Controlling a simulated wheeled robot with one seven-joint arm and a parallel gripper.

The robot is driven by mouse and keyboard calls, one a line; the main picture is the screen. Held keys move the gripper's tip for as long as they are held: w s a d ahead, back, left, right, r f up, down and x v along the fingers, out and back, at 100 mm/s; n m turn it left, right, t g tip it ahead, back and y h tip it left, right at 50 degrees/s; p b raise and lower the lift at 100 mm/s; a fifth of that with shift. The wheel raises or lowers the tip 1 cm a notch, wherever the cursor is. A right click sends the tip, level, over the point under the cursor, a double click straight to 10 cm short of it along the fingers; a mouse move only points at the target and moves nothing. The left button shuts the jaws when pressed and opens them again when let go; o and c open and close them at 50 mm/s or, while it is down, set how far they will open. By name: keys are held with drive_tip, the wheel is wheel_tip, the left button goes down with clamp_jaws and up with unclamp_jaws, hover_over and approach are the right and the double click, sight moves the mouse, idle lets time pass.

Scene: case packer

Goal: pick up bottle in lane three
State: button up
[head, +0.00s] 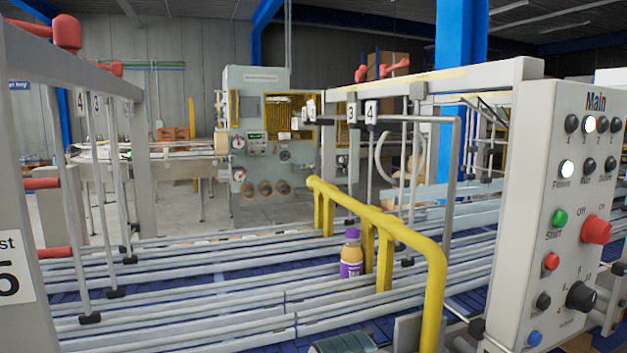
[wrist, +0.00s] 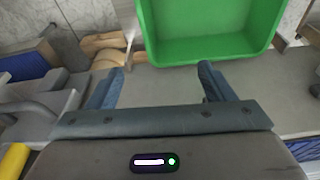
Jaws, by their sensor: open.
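The bottle (head: 351,254) stands upright among the conveyor lane rails in the head view, just right of centre. It has a purple label and cap and a yellowish body, and the yellow guard rail is close in front of its right side. The bottle does not show in the wrist view. My gripper (wrist: 162,82) is open and empty in the wrist view, with its two blue-grey fingers apart over a grey surface, away from the bottle. My gripper's fingers cannot be made out in the head view.
A yellow guard rail (head: 400,233) crosses the lanes. Lane signs hang on the frames at left and right. A control panel (head: 567,200) stands at the right. In the wrist view, a green bin (wrist: 212,52) lies beyond my fingers, and a yellow rail end (wrist: 14,160) is at lower left.

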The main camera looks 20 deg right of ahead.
drive_tip(key=w+d+r+m+p, duration=0.15)
drive_tip(key=w+r+p, duration=0.45)
drive_tip(key=r, duration=0.6)
drive_tip(key=m+g+h, duration=0.1)
drive_tip(key=m+h, duration=0.3)
drive_tip(key=m, duration=0.9)
approach(351, 247)
wheel_tip(351, 247, up, 2)
drive_tip(key=w+a, duration=0.1)
drive_tip(key=shift+w+r+b, duration=0.25)
drive_tip(key=shift+w+b, duration=0.05)
drive_tip(key=shift+w, duration=0.1)
drive_tip(key=x, duration=1.3)
drive_tip(key=shift+s+d+f, duration=0.25)
drive_tip(key=shift+d+f, duration=0.1)
